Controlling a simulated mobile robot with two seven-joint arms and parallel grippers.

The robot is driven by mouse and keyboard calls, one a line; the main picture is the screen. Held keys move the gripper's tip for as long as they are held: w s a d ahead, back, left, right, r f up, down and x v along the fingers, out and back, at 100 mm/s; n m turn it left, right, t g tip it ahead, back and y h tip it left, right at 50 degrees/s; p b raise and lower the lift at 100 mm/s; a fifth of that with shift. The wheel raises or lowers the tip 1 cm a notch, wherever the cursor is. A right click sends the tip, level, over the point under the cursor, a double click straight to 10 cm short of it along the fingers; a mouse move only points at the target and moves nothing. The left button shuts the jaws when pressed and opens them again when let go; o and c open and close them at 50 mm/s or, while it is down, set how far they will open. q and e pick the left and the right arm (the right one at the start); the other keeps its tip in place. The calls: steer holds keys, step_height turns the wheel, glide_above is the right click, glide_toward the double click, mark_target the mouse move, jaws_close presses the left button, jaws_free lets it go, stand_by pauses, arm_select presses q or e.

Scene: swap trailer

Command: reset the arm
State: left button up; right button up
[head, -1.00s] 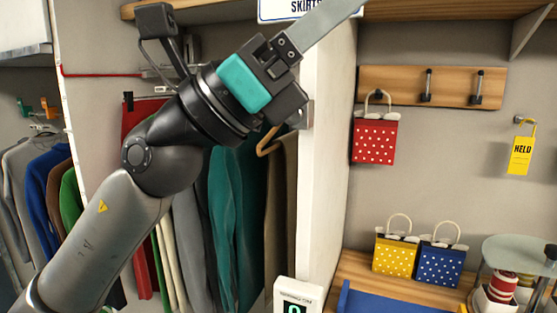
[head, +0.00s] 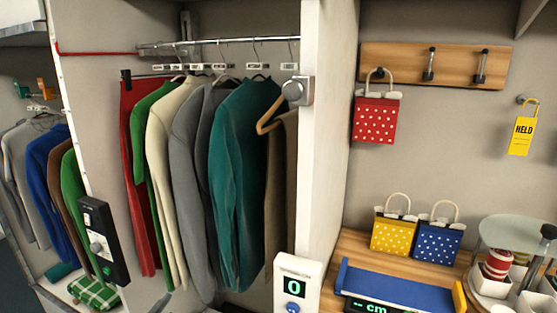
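Neither of my arms nor grippers shows in the head view now. The space in front of the wardrobe where an arm stood is clear. Clothes hang on the wardrobe rail (head: 240,41): a red garment (head: 138,180), a green one (head: 150,130), a cream one (head: 172,170), grey ones (head: 200,185) and a teal sweater (head: 245,180). A wooden hanger with a brown garment (head: 280,180) hangs at a round knob on the white post (head: 325,150).
A red dotted bag (head: 374,120) hangs from the hook board (head: 432,66). A yellow bag (head: 393,236) and a blue bag (head: 438,243) stand on the wooden counter (head: 365,247). A yellow HELD tag (head: 521,136) hangs at right. A blue tray (head: 390,287) lies in front.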

arm_select(q)
steer(key=s+f+n+g+h, duration=0.1)
steer(key=s+f+n+g, duration=0.2)
steer(key=s+f+g, duration=1.15)
steer(key=s+f+t+b, duration=0.1)
steer(key=s+f+b, duration=0.15)
steer(key=f, duration=0.75)
steer(key=s+f+t+b, duration=0.1)
steer(key=s+f, duration=0.2)
steer(key=f, duration=0.7)
steer(key=s+f+t+b, duration=0.2)
steer(key=s+f, duration=0.1)
steer(key=f, duration=0.7)
steer(key=s+a+f+g+b, duration=0.1)
steer(key=s+f+b, duration=0.4)
steer(key=s+f, duration=0.9)
step_height(320, 180, down, 3)
steer(key=shift+s+a+f, duration=0.1)
steer(key=shift+s+a, duration=0.25)
steer(key=shift+a, duration=0.35)
steer(key=shift+g, duration=0.25)
